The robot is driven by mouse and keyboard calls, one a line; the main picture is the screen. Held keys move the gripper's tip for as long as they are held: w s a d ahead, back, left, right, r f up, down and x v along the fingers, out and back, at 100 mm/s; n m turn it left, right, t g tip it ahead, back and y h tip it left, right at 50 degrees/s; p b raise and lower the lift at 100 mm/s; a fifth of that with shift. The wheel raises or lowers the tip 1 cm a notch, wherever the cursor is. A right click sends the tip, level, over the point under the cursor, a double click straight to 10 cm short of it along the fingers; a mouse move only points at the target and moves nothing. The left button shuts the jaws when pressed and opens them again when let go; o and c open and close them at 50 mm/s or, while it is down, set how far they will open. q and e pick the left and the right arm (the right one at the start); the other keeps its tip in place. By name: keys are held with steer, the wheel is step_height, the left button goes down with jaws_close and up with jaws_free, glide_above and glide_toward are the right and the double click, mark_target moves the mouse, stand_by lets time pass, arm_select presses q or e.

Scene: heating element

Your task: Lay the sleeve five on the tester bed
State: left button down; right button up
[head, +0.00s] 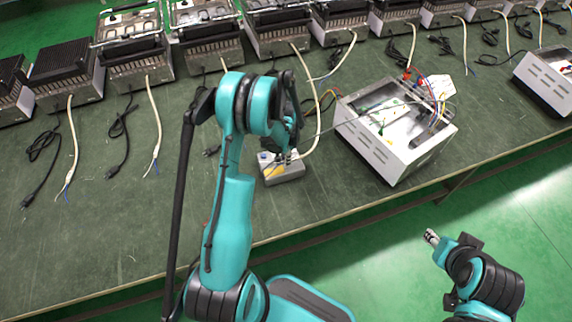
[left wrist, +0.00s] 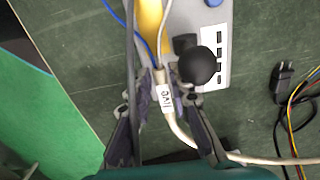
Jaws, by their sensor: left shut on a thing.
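The sleeve five (left wrist: 165,96) is a white tag on a pale cable, its printed label upside down in the left wrist view. My left gripper (head: 287,158) is shut on it; the fingers show on both sides of it in the left wrist view. The tester (head: 284,173) is a small grey box on the bench under my left gripper. Its yellow bed (left wrist: 151,28) shows in the left wrist view, beside a black knob (left wrist: 197,67). The sleeve is just short of the bed in that view; its height cannot be told. My right gripper (head: 432,238) is empty, off the bench.
An open white housing (head: 375,150) with coloured wires stands right of the tester. Several heating units (head: 65,75) line the back of the green bench, with cables in front. A black plug (left wrist: 283,82) lies right of the tester. The bench's front edge is close.

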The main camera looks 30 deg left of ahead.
arm_select(q)
steer(key=shift+f+b, duration=0.65)
steer(key=shift+f, duration=1.25)
steer(key=shift+f, duration=0.1)
steer(key=shift+f+b, duration=0.1)
steer(key=shift+b, duration=0.2)
steer(key=c, duration=1.6)
jaws_free()
steer(key=shift+c, duration=0.2)
steer(key=shift+a, duration=0.1)
